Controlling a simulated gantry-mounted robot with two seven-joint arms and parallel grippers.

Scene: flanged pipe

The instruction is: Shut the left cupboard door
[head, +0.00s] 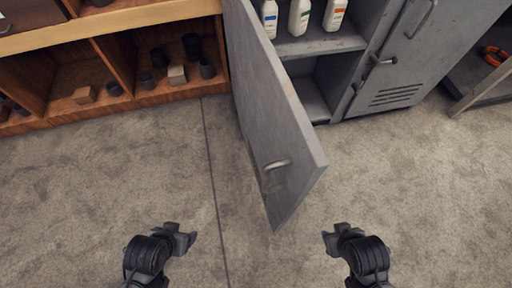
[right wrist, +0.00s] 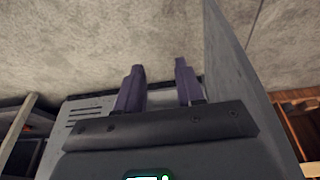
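The left cupboard door (head: 270,120) is grey metal and stands wide open, swung out toward me from the grey cupboard (head: 330,62). Its handle (head: 277,165) is on the face turned to the left, near the free edge. My left gripper (head: 190,236) is low at the left of the door, apart from it. My right gripper (head: 330,238) is low at the right of the door's free end, also apart. In the right wrist view the fingers of my right gripper (right wrist: 160,85) are spread with nothing between them, and the door (right wrist: 245,75) rises at the right.
White bottles (head: 299,17) stand on a shelf inside the cupboard. The right cupboard door (head: 405,60) is shut. A wooden shelf unit (head: 110,60) with dark cups and blocks stands at the left. A grey rack (head: 482,75) stands at the far right. The floor (head: 110,175) in front is clear.

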